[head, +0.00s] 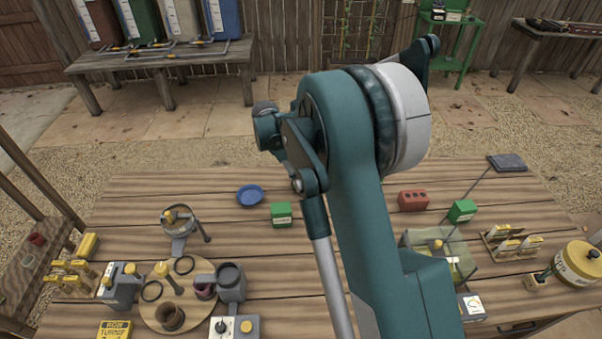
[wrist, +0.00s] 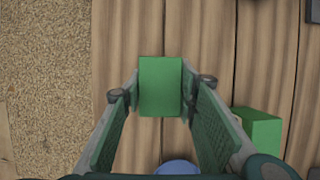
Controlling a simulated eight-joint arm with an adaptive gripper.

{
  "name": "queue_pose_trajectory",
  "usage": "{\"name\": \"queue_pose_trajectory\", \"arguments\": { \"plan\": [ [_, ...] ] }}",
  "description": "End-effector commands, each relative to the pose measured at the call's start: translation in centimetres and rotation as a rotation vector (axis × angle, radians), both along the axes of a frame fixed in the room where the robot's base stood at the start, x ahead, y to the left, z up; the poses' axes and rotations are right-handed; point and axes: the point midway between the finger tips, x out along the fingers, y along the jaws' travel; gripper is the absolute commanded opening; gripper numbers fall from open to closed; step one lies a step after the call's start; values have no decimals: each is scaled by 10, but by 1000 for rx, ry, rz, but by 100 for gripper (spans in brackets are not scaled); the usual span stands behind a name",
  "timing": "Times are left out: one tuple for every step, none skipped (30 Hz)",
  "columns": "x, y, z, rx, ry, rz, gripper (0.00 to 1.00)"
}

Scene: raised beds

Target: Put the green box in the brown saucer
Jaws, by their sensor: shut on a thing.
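My gripper (wrist: 160,90) is shut on a plain green box (wrist: 160,87), gripped between its two fingertips in the wrist view. Wooden planks show below the box; its height above them is hard to tell. In the head view my arm hides the gripper and this box. A second green box (head: 281,214) with a pale label stands on the table left of my arm; it also shows at the lower right in the wrist view (wrist: 260,130). A third green box (head: 462,211) stands right of my arm. I cannot make out a brown saucer in either view.
A red block (head: 412,200) and a clear bin (head: 455,250) are right of my arm. A round wooden board (head: 205,316) with pots stands front left.

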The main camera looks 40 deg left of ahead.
Motion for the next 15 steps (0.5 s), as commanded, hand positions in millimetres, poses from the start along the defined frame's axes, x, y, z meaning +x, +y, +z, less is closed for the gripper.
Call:
{"name": "queue_pose_trajectory", "arguments": {
  "plan": [
    [0,0,-2,0,0,0,17],
    [0,0,-2,0,0,0,17],
    [0,0,-3,0,0,0,17],
    [0,0,-4,0,0,0,17],
    [0,0,-4,0,0,0,17],
    [0,0,-4,0,0,0,34],
    [0,0,-4,0,0,0,38],
    [0,0,-4,0,0,0,42],
    [0,0,-4,0,0,0,45],
    [0,0,-4,0,0,0,45],
    [0,0,-4,0,0,0,45],
    [0,0,-4,0,0,0,45],
    [0,0,-3,0,0,0,45],
    [0,0,-3,0,0,0,45],
    [0,0,-3,0,0,0,45]
  ]
}}
